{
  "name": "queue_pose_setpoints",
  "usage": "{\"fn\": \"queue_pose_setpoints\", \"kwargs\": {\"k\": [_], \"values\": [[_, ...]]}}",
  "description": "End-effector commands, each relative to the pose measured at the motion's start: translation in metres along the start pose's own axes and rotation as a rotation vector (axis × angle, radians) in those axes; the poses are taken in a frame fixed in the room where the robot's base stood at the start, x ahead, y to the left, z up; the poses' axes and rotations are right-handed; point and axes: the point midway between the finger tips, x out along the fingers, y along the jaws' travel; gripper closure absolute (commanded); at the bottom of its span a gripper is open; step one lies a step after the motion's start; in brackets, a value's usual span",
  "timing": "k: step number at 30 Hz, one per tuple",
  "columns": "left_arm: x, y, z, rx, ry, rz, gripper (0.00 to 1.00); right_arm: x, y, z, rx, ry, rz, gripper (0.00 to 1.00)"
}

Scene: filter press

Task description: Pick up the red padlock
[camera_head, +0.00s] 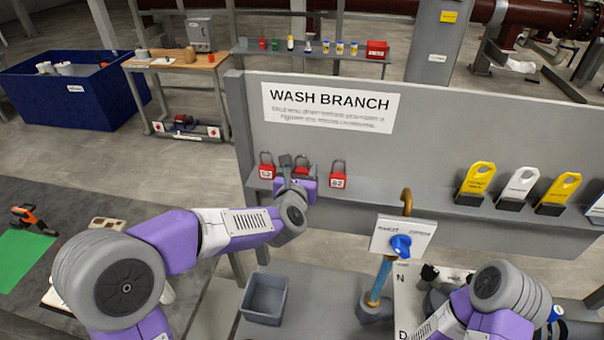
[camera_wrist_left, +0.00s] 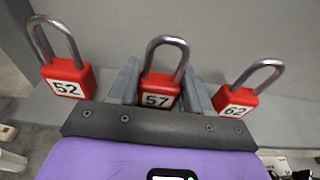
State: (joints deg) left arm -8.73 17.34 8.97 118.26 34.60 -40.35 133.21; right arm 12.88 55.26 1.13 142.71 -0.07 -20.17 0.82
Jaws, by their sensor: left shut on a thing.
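Three red padlocks with grey shackles stand in a row on a grey ledge (camera_head: 395,203) of the wash branch panel. In the left wrist view they read 52 (camera_wrist_left: 68,82), 57 (camera_wrist_left: 160,92) and 62 (camera_wrist_left: 236,101). In the head view, padlock 52 (camera_head: 266,171) is at the left and padlock 62 (camera_head: 338,181) at the right. My left gripper (camera_head: 294,167) is at the middle one, with its fingers (camera_wrist_left: 160,85) shut on the sides of padlock 57. The gripper partly hides that padlock in the head view. My right gripper is not clearly visible; only part of the right arm shows.
Yellow and white tags (camera_head: 477,182) stand on the ledge at the right. A blue-handled valve (camera_head: 401,246) on a pipe rises before the panel. A grey open bin (camera_head: 265,299) sits below my left arm. The panel (camera_head: 420,150) closes off the space behind the padlocks.

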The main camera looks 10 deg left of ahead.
Motion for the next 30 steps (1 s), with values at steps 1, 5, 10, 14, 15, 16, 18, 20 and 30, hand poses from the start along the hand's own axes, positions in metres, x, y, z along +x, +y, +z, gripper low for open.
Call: {"fn": "queue_pose_setpoints", "kwargs": {"k": [1, 5, 10, 14, 15, 16, 18, 20, 30], "values": [[0.000, 0.000, 0.000, 0.000, -0.001, 0.000, 0.84, 0.000, 0.000, 0.000, 0.000, 0.000, 0.000, 0.41], [0.000, 0.000, 0.000, 0.000, -0.001, 0.000, 0.84, 0.000, 0.000, 0.000, 0.000, 0.000, 0.000, 0.41], [-0.001, 0.000, 0.003, -0.001, -0.002, 0.001, 0.84, 0.000, 0.000, 0.000, 0.000, 0.000, 0.000, 0.41], [-0.002, 0.000, 0.013, -0.001, -0.004, 0.001, 0.84, -0.001, -0.001, 0.000, 0.000, 0.000, 0.000, 0.41], [-0.003, 0.000, 0.018, -0.002, -0.003, 0.001, 0.84, -0.002, -0.001, 0.000, 0.000, 0.000, 0.000, 0.41], [-0.004, 0.000, 0.022, -0.002, -0.005, 0.000, 0.84, -0.002, -0.001, 0.000, 0.000, 0.000, 0.000, 0.41], [-0.007, 0.000, 0.035, -0.003, -0.006, -0.001, 0.84, -0.003, -0.001, 0.000, 0.000, 0.000, 0.000, 0.41], [-0.010, 0.000, 0.048, -0.003, -0.006, 0.001, 0.84, -0.006, -0.002, 0.000, 0.000, 0.000, 0.000, 0.41], [-0.030, 0.000, 0.149, -0.005, -0.007, -0.001, 0.84, -0.034, -0.013, 0.002, 0.000, 0.000, 0.000, 0.41]]}}
